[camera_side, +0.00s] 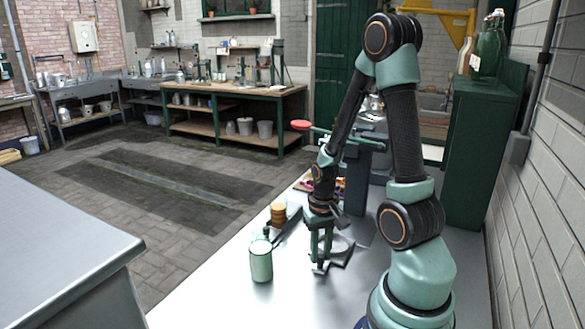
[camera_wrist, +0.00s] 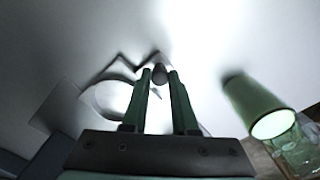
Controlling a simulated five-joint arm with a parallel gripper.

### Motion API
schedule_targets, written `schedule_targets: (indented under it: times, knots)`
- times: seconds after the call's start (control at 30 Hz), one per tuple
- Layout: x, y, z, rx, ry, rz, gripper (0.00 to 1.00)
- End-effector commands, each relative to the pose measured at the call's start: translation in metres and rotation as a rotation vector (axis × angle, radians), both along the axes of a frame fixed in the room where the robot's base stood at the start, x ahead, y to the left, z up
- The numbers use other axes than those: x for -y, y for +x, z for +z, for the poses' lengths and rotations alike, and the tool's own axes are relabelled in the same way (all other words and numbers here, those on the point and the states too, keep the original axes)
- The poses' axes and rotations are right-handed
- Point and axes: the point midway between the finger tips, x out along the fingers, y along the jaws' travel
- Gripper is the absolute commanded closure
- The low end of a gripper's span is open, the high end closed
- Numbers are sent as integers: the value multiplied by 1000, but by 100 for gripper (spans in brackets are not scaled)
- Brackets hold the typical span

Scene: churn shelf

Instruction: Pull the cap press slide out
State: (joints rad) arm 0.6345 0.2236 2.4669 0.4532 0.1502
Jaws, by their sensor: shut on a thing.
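The cap press (camera_side: 356,185) is a dark upright with a red-knobbed lever (camera_side: 301,125), partly behind my arm. Its slide (camera_side: 343,253) looks like a flat grey plate low on the bench at the foot of the press. In the wrist view a pale plate with a rounded outline (camera_wrist: 105,97) lies beyond and left of my fingers. My gripper (camera_side: 319,268) points down at the slide's near end. In the wrist view my gripper (camera_wrist: 160,76) has its two green fingers shut on a small dark knob (camera_wrist: 160,73). The knob's join to the plate is unclear.
A green cylindrical container (camera_side: 261,262) stands left of my gripper; it also shows in the wrist view (camera_wrist: 252,102), beside a clear glass (camera_wrist: 298,147). An orange-brown stack (camera_side: 278,214) stands behind it. The front of the pale bench (camera_side: 225,300) is clear.

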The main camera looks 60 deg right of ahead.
Motion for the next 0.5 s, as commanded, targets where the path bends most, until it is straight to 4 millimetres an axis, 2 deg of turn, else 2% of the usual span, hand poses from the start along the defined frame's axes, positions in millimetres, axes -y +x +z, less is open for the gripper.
schedule_targets:
  times: [0.1,0.4,0.43,0.47,0.5]
  knots:
    - [-7,1,1,5,-4,1,100]
    - [-8,1,1,5,-4,-1,100]
    - [-8,1,1,5,-4,-1,62]
    - [-8,1,1,5,-4,-1,50]
    - [-8,1,1,4,-3,-1,43]
